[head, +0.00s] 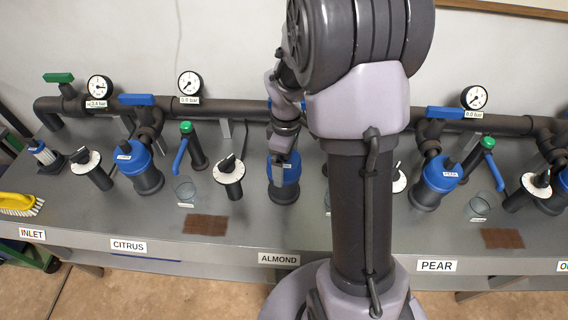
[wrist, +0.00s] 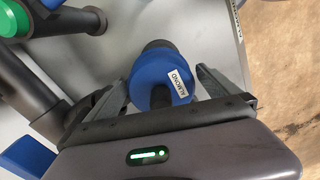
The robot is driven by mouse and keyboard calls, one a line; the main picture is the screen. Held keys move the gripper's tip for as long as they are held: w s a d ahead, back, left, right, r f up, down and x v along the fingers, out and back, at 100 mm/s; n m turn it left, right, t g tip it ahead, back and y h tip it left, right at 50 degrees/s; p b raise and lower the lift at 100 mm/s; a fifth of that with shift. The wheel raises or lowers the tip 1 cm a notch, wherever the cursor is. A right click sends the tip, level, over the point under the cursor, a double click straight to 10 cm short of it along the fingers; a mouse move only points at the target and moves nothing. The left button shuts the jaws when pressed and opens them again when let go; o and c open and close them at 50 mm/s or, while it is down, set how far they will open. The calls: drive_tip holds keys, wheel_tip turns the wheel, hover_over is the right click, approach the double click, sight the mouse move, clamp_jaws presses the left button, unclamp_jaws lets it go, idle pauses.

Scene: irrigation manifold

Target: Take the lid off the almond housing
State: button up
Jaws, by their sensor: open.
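The almond housing (head: 284,189) stands on the grey bench behind the ALMOND label, partly hidden by my arm. Its blue lid (head: 291,167) is on it. I cannot tell whether either finger touches the lid. In the head view my gripper (head: 284,150) is directly above the lid.
The citrus housing (head: 147,180) stands to the left and the pear housing (head: 432,186) to the right, both with blue lids. A dark pipe (head: 236,109) with valves and gauges runs behind. The bench front is mostly clear.

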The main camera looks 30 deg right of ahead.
drive_tip(key=c, duration=1.4)
drive_tip(key=shift+o, duration=0.2)
drive_tip(key=shift+r, duration=0.1)
